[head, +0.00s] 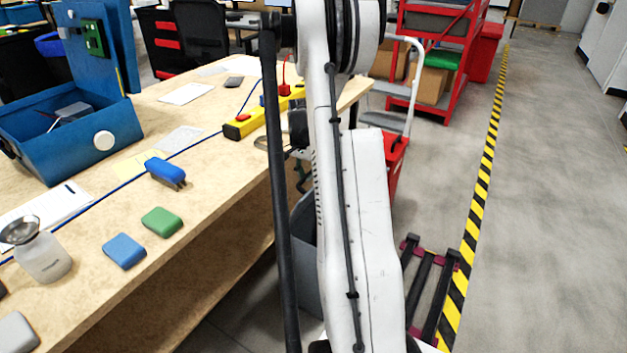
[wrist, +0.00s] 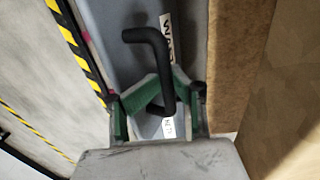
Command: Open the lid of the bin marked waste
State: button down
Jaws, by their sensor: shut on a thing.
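A grey bin (wrist: 110,30) fills the middle of the wrist view, with a white label (wrist: 167,32) whose visible letters start "WAS". A bent black handle (wrist: 158,52) stands out in front of it. My gripper (wrist: 160,98), with green fingers, is shut on the lower part of this handle. A second small white label (wrist: 169,127) shows between the fingers. In the head view a grey bin (head: 303,228) stands beside the table, mostly hidden behind my arm. The lid's edge and how far it stands open cannot be made out.
The wooden table (head: 215,180) lies left of the bin and holds a blue case (head: 75,140), blue and green blocks and a yellow power strip (head: 262,118). A red cart (head: 396,160) stands behind my arm. Open floor lies right, past the striped tape (head: 478,200).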

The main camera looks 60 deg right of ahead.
jog(key=shift+w, duration=0.15)
dwell(0.3)
jog(key=c, duration=1.7)
grip_release()
jog(key=shift+r, duration=0.1)
